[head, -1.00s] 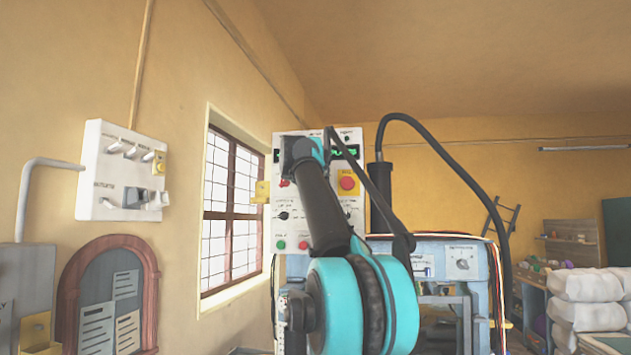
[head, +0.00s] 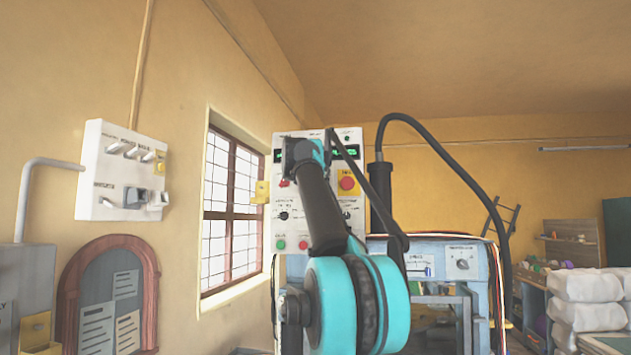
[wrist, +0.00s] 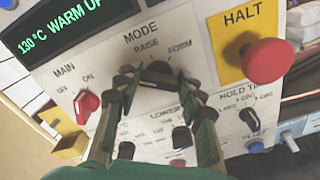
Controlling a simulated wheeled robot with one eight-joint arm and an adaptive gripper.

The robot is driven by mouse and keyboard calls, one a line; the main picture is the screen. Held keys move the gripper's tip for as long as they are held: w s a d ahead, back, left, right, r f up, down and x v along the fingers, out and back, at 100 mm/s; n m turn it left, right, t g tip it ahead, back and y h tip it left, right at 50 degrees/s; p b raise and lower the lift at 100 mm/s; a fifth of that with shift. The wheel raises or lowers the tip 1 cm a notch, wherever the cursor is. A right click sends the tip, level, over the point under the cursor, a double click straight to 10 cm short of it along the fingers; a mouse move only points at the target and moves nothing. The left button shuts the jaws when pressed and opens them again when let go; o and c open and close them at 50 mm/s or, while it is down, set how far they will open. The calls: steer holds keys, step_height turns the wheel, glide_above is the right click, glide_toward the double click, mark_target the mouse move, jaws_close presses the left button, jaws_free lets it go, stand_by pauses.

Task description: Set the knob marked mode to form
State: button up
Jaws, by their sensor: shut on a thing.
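The mode knob (wrist: 158,69) is black and sits under the word MODE on a white control panel (wrist: 110,55) in the wrist view. The labels RAISE and FORM show above it and to its upper right; part of the label arc is hidden. My gripper (wrist: 157,82) has its two fingers on either side of the knob, shut on it. I cannot tell which label the knob's pointer faces. In the head view my arm covers the knob and the gripper.
A red main knob (wrist: 86,106) lies left of my gripper, and a large red HALT button (wrist: 266,60) on yellow stands out at right. A hold time knob (wrist: 249,117) and blue reset button (wrist: 255,147) are lower right. The display (wrist: 65,25) reads 130°C WARM UP.

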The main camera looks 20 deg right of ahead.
steer(key=shift+m, duration=0.3)
steer(key=m, duration=1.4)
steer(key=f+m, duration=0.1)
steer(key=m, duration=0.6)
steer(key=shift+m, duration=0.3)
stand_by(0.4)
steer(key=o, duration=1.1)
